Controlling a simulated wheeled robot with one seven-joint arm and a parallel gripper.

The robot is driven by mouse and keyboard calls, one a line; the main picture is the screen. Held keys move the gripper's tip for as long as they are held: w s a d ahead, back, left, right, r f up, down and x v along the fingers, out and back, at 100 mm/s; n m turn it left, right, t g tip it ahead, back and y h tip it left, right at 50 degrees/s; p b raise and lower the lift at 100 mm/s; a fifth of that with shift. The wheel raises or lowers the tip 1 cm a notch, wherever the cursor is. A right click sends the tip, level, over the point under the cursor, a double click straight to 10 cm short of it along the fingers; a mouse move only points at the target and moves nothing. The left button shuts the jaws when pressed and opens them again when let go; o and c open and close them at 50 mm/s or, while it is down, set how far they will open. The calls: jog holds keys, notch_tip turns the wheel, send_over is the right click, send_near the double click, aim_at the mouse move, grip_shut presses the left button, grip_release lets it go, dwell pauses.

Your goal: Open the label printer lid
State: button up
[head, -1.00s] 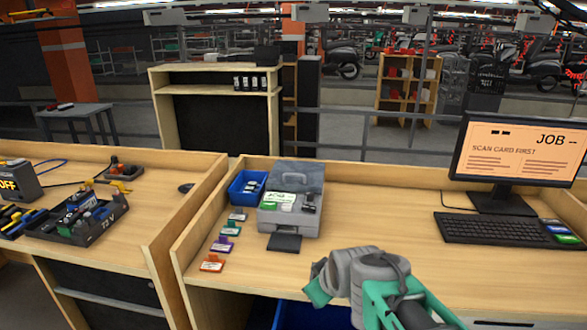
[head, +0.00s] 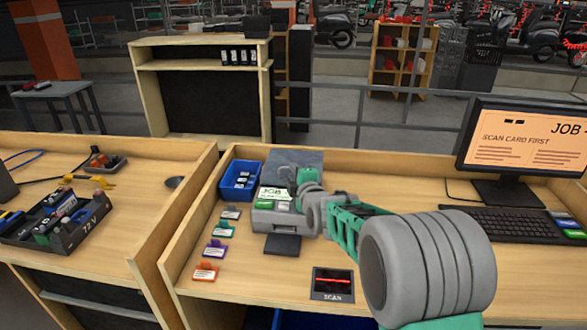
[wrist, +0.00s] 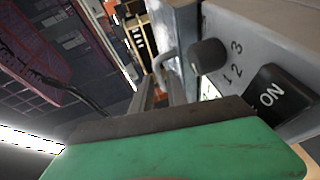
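The label printer (head: 263,219) is a grey box on the right-hand desk, with a white and green JOB label on its front. My gripper (head: 303,174) is at the lid's handle side, over the printer. In the wrist view the gripper's two fingers (wrist: 161,92) look apart, with the light grey handle (wrist: 163,58) just beyond their tips; contact is not clear. The printer's knob (wrist: 208,55) and ON switch (wrist: 271,95) show beside them.
A blue bin (head: 240,181) stands left of the printer. Several coloured cards lie left of it, the orange one (head: 205,271) nearest. A scan pad (head: 332,285) lies in front. The monitor (head: 524,139) and keyboard (head: 503,224) are at the right.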

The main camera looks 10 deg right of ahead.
jog(key=shift+w+f, duration=0.1)
jog(key=shift+w, duration=0.4)
grip_shut()
dwell(1.1)
